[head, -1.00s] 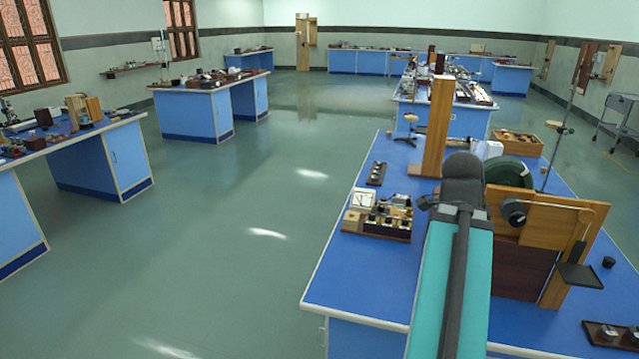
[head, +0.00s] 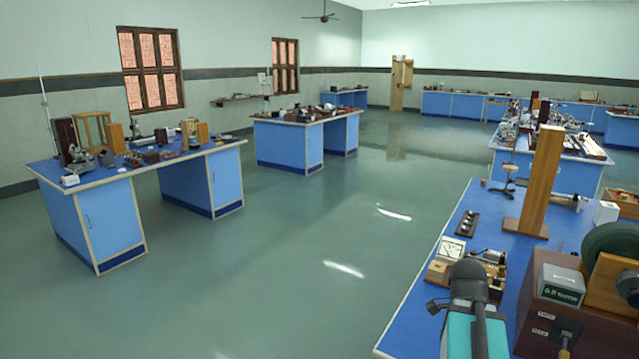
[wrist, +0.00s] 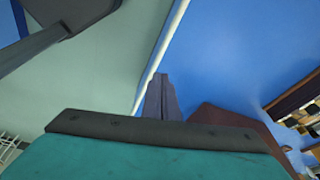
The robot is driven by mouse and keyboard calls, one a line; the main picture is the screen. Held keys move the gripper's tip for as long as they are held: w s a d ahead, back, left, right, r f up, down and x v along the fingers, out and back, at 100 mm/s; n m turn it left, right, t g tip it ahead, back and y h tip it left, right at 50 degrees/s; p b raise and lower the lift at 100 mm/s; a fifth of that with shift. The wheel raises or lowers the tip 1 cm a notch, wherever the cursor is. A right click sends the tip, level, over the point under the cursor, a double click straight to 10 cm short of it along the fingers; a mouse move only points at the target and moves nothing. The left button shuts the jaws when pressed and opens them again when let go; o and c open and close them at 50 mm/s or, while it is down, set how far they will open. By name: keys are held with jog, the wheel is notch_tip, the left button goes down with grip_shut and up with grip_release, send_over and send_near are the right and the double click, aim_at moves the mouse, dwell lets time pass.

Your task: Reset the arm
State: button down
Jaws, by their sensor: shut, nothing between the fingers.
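My arm, teal with dark grey joints, rises from the bottom edge of the head view at the right, over the near bench (head: 485,225). In the wrist view my gripper (wrist: 161,98) shows as narrow grey fingers, together and with nothing held. It is over the boundary between the blue bench top (wrist: 215,60) and the green floor.
A tall wooden post (head: 540,185), small instruments (head: 468,262) and a dark red-brown box (head: 545,325) with a green wheel (head: 612,243) stand on the near bench. Left of it is open floor (head: 290,230). Another bench (head: 100,182) stands at the far left.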

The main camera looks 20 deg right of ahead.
jog(key=s+a+f+n+g+y, duration=0.15)
jog(key=a+f+n, duration=0.25)
jog(key=a+f, duration=0.7)
jog(key=w+a+f+n+g, duration=0.1)
jog(key=a+f+n+g, duration=0.15)
jog(key=a+f, duration=0.85)
jog(key=s+a+f+n, duration=0.6)
jog(key=f+n, duration=0.3)
jog(key=f, duration=0.2)
jog(key=s+a+f+n+y, duration=0.1)
jog(key=s+a+f+n, duration=0.5)
jog(key=s+f+n, duration=0.3)
jog(key=shift+a+f, duration=0.25)
jog(key=shift+f, duration=0.65)
